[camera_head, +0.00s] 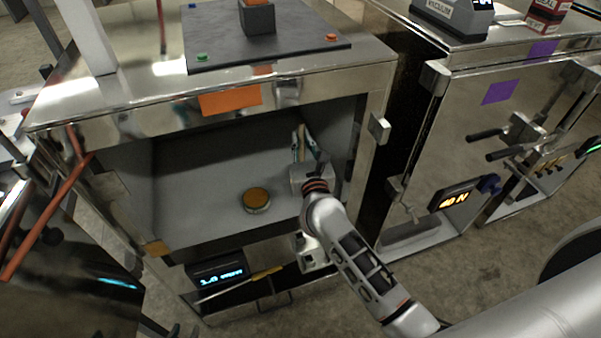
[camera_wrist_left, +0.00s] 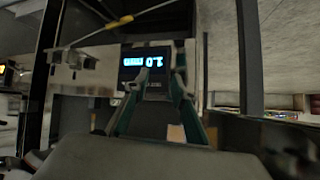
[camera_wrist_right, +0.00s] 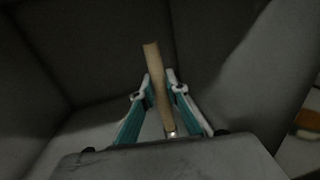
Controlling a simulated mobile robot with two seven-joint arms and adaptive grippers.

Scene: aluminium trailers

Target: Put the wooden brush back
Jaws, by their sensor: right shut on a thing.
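The wooden brush (camera_wrist_right: 157,78) shows as a pale wooden bar, upright between the teal fingers of my right gripper (camera_wrist_right: 158,92). Its bristles cannot be made out. In the head view my right gripper (camera_head: 300,146) is inside the open metal cabinet (camera_head: 215,165), near its right inner wall, shut on the brush. My left gripper (camera_wrist_left: 156,85) is open and empty in the left wrist view. Its fingers stand apart in front of a lit display (camera_wrist_left: 144,65). I cannot make it out in the head view.
A round orange-topped thing (camera_head: 257,199) lies on the cabinet floor, left of my right arm. A dark plate (camera_head: 255,45) with a block lies on the cabinet top. A closed-front cabinet with a purple label (camera_head: 499,92) stands to the right. The cabinet's left interior is clear.

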